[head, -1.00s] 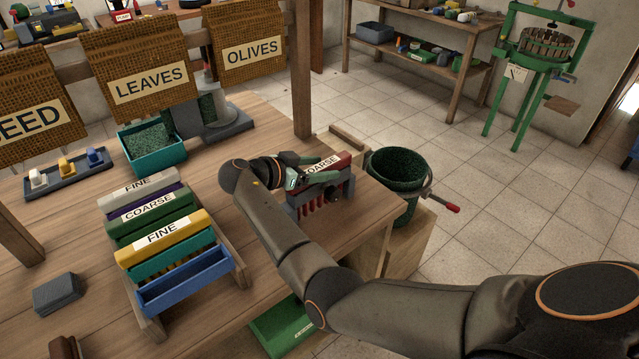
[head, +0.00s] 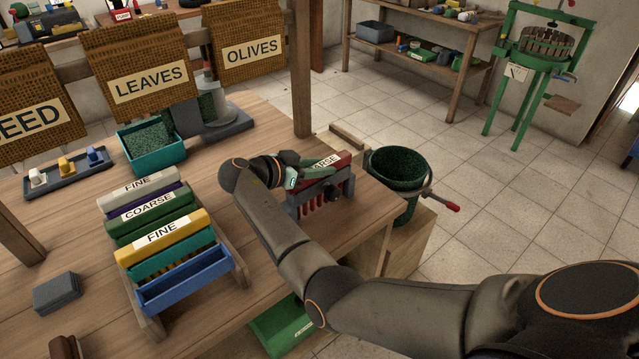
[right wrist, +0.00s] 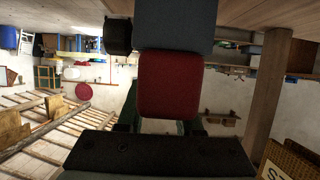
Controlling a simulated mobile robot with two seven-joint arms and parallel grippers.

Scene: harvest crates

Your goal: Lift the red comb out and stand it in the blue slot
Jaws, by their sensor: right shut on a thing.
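The red comb (head: 344,160) has a white label whose visible letters read "ARSE". It sits upright in a grey holder (head: 294,210) near the table's right end, with its red teeth showing low down. My right gripper (head: 318,172) is shut on the comb's top bar and covers part of the label. In the right wrist view the comb's red end (right wrist: 168,85) lies close in front of the gripper, against a grey block. The blue slot (head: 188,285) is the front trough of the wooden rack and looks empty. My left gripper is not in view.
The rack also holds a yellow comb (head: 162,237), a green one (head: 150,218) and a grey one (head: 138,188). A green bucket (head: 398,170) with a crank stands past the table's right end. Table between rack and holder is mostly bare.

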